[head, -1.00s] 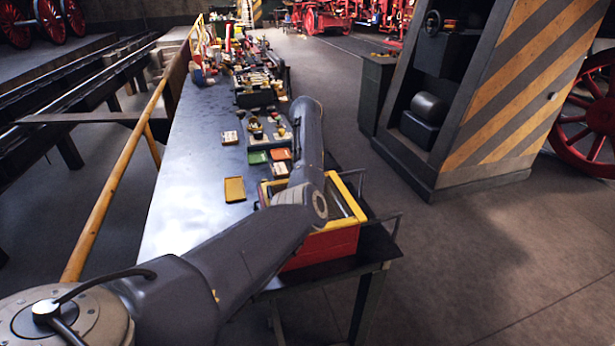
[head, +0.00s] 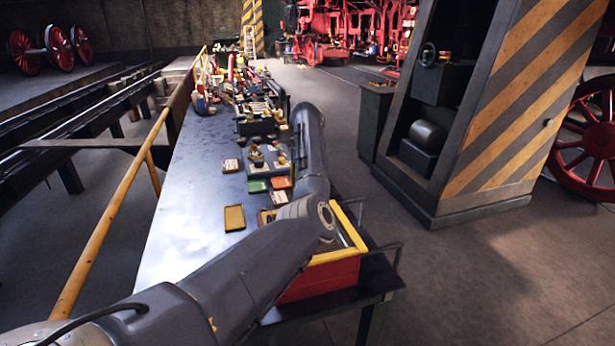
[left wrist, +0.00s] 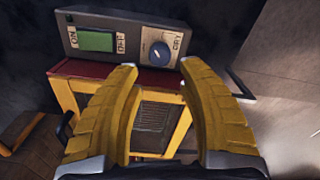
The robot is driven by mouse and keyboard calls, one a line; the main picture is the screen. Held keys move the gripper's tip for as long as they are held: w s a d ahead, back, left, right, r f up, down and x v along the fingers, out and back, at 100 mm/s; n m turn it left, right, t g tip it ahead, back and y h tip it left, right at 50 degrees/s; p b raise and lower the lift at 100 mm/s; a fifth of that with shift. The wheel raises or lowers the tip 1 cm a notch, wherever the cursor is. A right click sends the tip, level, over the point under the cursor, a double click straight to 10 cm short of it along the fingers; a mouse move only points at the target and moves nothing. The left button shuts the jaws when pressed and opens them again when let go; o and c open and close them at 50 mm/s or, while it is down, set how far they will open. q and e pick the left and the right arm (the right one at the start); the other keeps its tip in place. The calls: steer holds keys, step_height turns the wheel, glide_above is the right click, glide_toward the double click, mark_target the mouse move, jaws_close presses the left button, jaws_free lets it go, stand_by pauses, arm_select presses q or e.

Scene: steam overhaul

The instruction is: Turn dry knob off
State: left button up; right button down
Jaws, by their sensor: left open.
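The dry knob (left wrist: 160,53) is a round dark-blue dial with a light pointer line and a "DRY" label, in the left wrist view. It sits on the right of a grey control box (left wrist: 120,24). My left gripper (left wrist: 160,66) has yellow ribbed fingers spread open, with nothing between them. The knob shows just beyond the gap between the fingertips. I cannot tell whether either finger touches it. In the head view my left arm reaches over the bench, and its gripper cannot be seen. My right gripper is in neither view.
A green switch (left wrist: 97,40) with ON and OFF labels is left of the knob. A red ledge with a yellow frame (left wrist: 67,98) lies below. In the head view, the long bench (head: 190,215) holds trays and many small parts. A striped pillar (head: 520,110) stands to the right.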

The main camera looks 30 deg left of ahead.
arm_select(q)
steer(key=shift+r, duration=2.35)
